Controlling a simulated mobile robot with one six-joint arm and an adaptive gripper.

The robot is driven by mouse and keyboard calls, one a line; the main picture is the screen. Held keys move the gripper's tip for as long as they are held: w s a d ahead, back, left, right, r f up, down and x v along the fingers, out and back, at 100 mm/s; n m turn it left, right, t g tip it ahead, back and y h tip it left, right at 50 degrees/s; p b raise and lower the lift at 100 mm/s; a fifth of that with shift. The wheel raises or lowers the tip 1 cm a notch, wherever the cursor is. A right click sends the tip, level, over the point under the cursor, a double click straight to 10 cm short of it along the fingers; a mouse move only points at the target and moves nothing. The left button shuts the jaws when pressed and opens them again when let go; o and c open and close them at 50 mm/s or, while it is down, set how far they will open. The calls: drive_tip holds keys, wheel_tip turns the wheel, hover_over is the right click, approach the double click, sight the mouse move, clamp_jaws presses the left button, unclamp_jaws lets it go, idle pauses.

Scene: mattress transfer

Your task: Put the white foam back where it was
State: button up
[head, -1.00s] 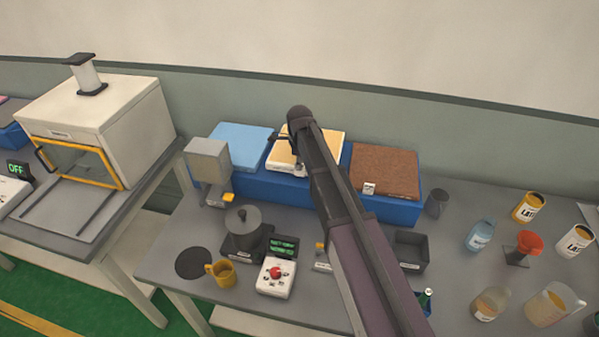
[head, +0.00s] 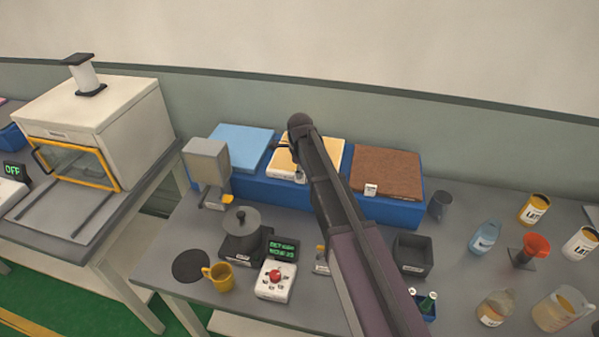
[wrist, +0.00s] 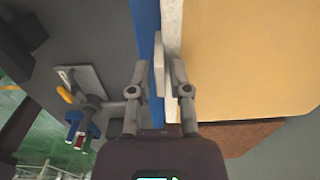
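A blue rack (head: 260,188) on the bench bears a blue sheet (head: 240,146), a cream-topped slab with a white side (head: 322,151), and a brown slab (head: 388,172). No all-white foam shows clearly; the cream slab's white side also shows in the wrist view (wrist: 172,30). My gripper (wrist: 157,72) is at the front edge of that slab, with its fingers spread on either side of a small white tag (wrist: 160,62). A gap shows beside the tag. In the head view my arm hides most of the gripper and part of the slab.
Bottles, cups and an orange funnel (head: 535,245) crowd the right. A white oven (head: 100,125) stands on the left table.

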drive_tip(key=shift+o, duration=0.2)
drive_tip(key=shift+r, duration=0.25)
wheel_tip(320, 180, up, 12)
drive_tip(key=p, duration=1.2)
drive_tip(key=shift+s+f, duration=0.1)
idle(0.9)
drive_tip(key=s+d+n, duration=2)
drive_tip(key=s, duration=0.3)
drive_tip(key=shift+d, duration=0.25)
wheel_tip(320, 180, down, 12)
drive_tip(key=b, duration=1.1)
drive_tip(key=shift+r, duration=0.2)
